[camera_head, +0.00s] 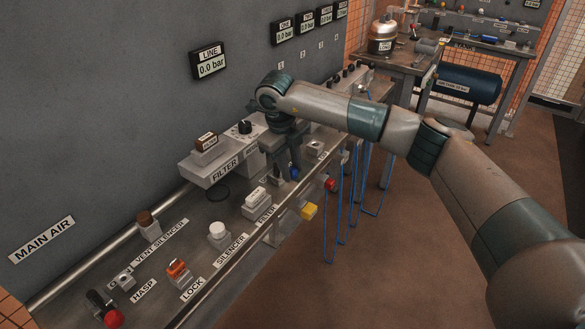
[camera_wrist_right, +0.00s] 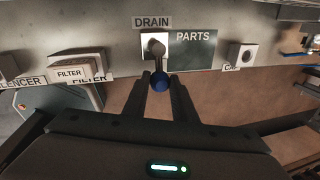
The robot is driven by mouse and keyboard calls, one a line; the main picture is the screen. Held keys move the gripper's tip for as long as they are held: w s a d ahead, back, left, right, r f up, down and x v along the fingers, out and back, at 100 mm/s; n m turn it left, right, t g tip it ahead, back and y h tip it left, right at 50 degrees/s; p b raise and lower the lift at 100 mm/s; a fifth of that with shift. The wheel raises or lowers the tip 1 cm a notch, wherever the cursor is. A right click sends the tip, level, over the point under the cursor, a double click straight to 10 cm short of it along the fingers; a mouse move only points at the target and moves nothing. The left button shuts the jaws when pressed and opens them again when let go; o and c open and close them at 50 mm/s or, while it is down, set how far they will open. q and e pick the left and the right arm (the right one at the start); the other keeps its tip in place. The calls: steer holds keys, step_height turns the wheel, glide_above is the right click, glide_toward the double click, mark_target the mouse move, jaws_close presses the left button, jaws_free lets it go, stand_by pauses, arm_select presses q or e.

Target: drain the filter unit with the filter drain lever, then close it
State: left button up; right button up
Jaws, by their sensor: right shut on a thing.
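The filter unit (camera_head: 210,160) is a pale housing with a FILTER label against the wall, with a brown-topped part on it. The filter drain lever (camera_wrist_right: 159,80) has a blue round knob and hangs from a pale mount under the DRAIN label in the wrist view. In the head view my right gripper (camera_head: 286,172) points down and partly hides the drain mount. My left gripper is not in view.
On the bench (camera_head: 205,215), a labelled filter block (camera_head: 256,198), a white-capped silencer (camera_head: 217,231) and an orange lock (camera_head: 177,270) stand to the left. Blue hoses (camera_head: 350,195) hang off the front edge. The LINE gauge (camera_head: 209,61) reads 0.0 bar.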

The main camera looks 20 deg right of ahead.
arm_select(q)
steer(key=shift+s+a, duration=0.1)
arm_select(e)
steer(key=shift+a+m, duration=0.1)
steer(key=shift+m, duration=0.2)
steer(key=o, duration=1)
steer(key=shift+o, duration=0.2)
steer(key=shift+r, duration=0.2)
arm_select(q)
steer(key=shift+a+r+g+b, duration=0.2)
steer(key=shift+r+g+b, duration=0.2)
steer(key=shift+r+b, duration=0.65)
arm_select(e)
steer(key=s+a+r, duration=0.1)
steer(key=a+r, duration=0.2)
steer(key=r, duration=1.3)
steer(key=shift+s+r, duration=0.3)
steer(key=shift+r, duration=0.1)
